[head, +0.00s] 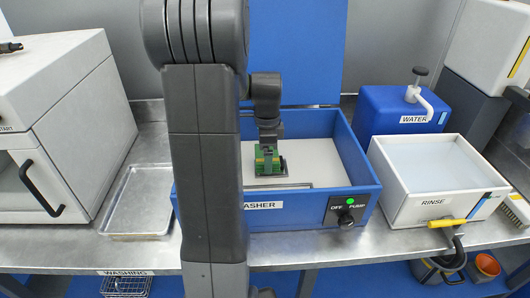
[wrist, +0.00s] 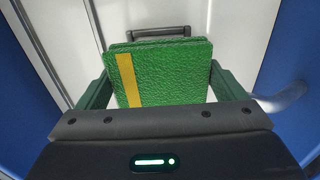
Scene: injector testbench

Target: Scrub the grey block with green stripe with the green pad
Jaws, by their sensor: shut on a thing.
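The green pad (wrist: 185,75), textured and with a yellow stripe, is held between the two fingers of my gripper (wrist: 158,88), which is shut on it. In the head view the pad (head: 262,160) and my gripper (head: 268,145) are inside the blue washer tub (head: 360,190), above its pale floor. I cannot make out the grey block with green stripe for certain in either view; it may be hidden behind the pad or my arm. Whether the pad touches anything is not clear.
A thin dark bar (wrist: 160,33) lies beyond the pad in the tub. The pump knob (head: 346,218) is on the tub's front, with a green light. The rinse bin (head: 410,208) and blue water tank (head: 385,108) stand right. A metal tray (head: 140,200) lies left.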

